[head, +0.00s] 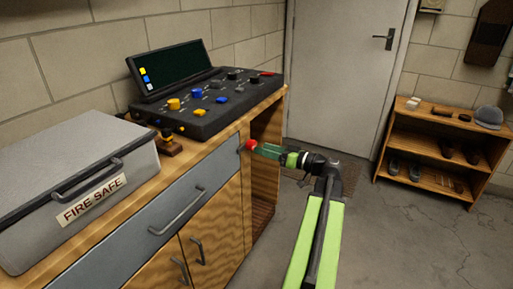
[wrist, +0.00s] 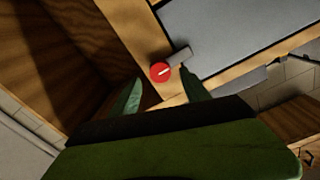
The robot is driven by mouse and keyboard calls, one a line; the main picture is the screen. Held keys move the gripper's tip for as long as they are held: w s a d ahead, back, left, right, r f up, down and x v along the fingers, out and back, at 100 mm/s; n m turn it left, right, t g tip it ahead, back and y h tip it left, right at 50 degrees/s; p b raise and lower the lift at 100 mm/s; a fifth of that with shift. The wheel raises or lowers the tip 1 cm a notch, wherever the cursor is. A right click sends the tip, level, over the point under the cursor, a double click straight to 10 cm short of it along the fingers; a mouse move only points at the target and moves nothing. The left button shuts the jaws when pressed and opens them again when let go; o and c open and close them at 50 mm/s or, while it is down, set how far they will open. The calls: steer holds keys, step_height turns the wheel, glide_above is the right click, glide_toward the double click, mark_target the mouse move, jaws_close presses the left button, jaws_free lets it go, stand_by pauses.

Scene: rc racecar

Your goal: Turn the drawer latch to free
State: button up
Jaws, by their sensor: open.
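The drawer latch is a red round knob (head: 250,144) on the wooden cabinet frame beside the right end of the grey drawer front (head: 172,206). In the wrist view the red knob (wrist: 160,72) has a pale line across it. A short grey bar (wrist: 181,56) extends from it over the edge of the drawer front (wrist: 228,36). My gripper (head: 259,150) is in front of the latch. In the wrist view my gripper (wrist: 161,84) is open, its two green fingertips apart below the knob. Whether a finger touches the latch I cannot tell.
A control console (head: 205,115) and a grey fire safe (head: 85,175) stand on the bench. A drawer handle (head: 175,212) and cabinet handles project below. An open recess (head: 265,165) lies right of the latch. Floor (head: 410,240) is clear towards the shelf (head: 440,145).

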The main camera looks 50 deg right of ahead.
mark_target(254, 146)
steer(key=shift+x, duration=1.95)
steer(key=shift+c, duration=0.3)
jaws_close()
